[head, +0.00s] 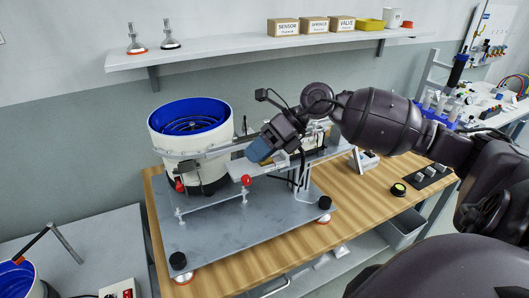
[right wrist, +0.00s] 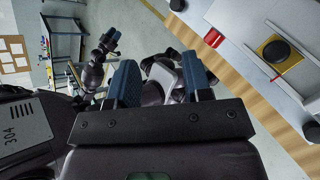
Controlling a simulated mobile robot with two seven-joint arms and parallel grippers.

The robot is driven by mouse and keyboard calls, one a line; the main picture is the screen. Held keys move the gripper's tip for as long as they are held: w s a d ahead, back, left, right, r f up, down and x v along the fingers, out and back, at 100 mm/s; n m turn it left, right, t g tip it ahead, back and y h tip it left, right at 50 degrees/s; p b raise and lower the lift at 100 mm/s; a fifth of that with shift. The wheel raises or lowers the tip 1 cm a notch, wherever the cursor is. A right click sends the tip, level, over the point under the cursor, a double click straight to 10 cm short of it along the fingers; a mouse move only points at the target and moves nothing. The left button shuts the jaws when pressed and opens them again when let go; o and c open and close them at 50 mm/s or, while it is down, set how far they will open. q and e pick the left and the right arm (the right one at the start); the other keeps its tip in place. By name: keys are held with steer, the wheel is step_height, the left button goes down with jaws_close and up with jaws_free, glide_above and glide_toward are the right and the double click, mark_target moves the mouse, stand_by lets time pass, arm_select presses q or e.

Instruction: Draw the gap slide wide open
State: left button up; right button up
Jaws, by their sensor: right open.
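A white bowl feeder (head: 199,165) with a blue inside stands on a grey base plate (head: 230,235) in the head view. A red ball knob (head: 246,181) sits by the rail on its right; it may belong to the gap slide, but I cannot tell where the slide stands. My right gripper (head: 260,151) is above and slightly right of this knob, apart from it. In the right wrist view its blue fingers (right wrist: 162,82) are spread, with nothing gripped between them. What looks like my left gripper (right wrist: 110,40) shows small in the right wrist view; its jaws are unclear.
The base plate rests on a wooden bench (head: 270,268). Black round feet (head: 325,203) stand at its corners. A black-and-yellow round knob (head: 398,189) lies on the bench at right. A wall shelf (head: 230,55) with boxes hangs behind. A grey table (head: 85,245) stands at left.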

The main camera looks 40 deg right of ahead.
steer(key=w+d+r+n+h+b, duration=0.1)
steer(key=w+d+r+n+h, duration=0.1)
steer(key=d+r+h, duration=0.45)
steer(key=b, duration=0.1)
glide_above(269, 160)
steer(key=shift+h, duration=0.35)
step_height(269, 160, down, 9)
steer(key=shift+f, duration=0.15)
steer(key=shift+x, duration=0.95)
arm_select(q)
steer(key=f, duration=0.2)
steer(key=shift+s+f, duration=0.2)
steer(key=shift+f, duration=0.2)
arm_select(e)
steer(key=shift+c, duration=0.3)
arm_select(q)
steer(key=shift+s, duration=0.1)
arm_select(e)
jaws_close()
arm_select(q)
steer(key=shift+f, duration=0.1)
